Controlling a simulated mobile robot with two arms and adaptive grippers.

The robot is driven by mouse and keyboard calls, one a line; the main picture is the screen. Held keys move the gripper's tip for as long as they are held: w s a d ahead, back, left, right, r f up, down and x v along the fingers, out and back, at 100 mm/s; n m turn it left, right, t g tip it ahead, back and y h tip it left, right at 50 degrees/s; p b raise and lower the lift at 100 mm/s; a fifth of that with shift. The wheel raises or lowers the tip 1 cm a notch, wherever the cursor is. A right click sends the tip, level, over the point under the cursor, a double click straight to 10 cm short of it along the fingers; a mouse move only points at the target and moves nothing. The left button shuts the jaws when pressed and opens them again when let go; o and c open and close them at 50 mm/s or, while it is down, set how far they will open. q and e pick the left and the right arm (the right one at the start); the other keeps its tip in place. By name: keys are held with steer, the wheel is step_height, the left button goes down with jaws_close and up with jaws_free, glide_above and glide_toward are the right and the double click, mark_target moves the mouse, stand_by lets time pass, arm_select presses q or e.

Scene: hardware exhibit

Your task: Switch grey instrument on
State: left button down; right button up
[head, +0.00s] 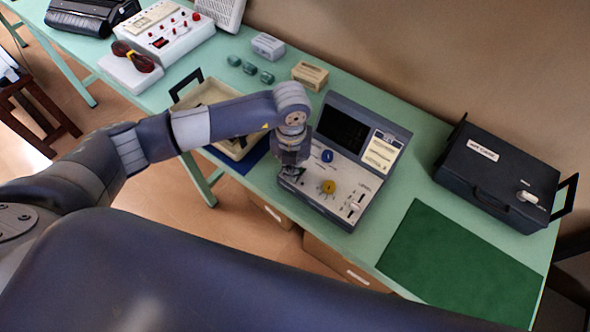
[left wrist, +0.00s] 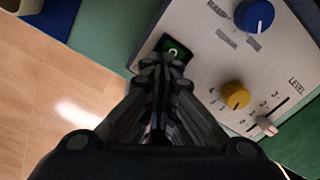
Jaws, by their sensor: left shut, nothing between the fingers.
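The grey instrument (head: 352,196) stands on the green table, with a dark screen (head: 342,129) on its sloped upper part. Its front panel carries a blue knob (head: 327,156), a yellow knob (head: 328,187) and a level slider (head: 354,207). In the left wrist view the blue knob (left wrist: 254,15), yellow knob (left wrist: 235,95) and slider (left wrist: 267,126) show beside a black switch with a green face and a round mark (left wrist: 173,50). My left gripper (head: 291,172) is shut and empty, its fingertips (left wrist: 165,66) over the switch's near edge, partly hiding it. Contact cannot be told. My right gripper is out of view.
A dark case (head: 490,170) and a green mat (head: 455,262) lie right of the instrument. A tray (head: 240,143) is at its left, partly behind my arm. Small boxes (head: 310,75) stand behind; a white device with red knobs (head: 165,32) is farther left.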

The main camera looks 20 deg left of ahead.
arm_select(q)
steer(key=shift+r+p, duration=0.65)
steer(key=shift+r, duration=0.15)
steer(key=shift+r+p, duration=1.65)
steer(key=shift+r, duration=1)
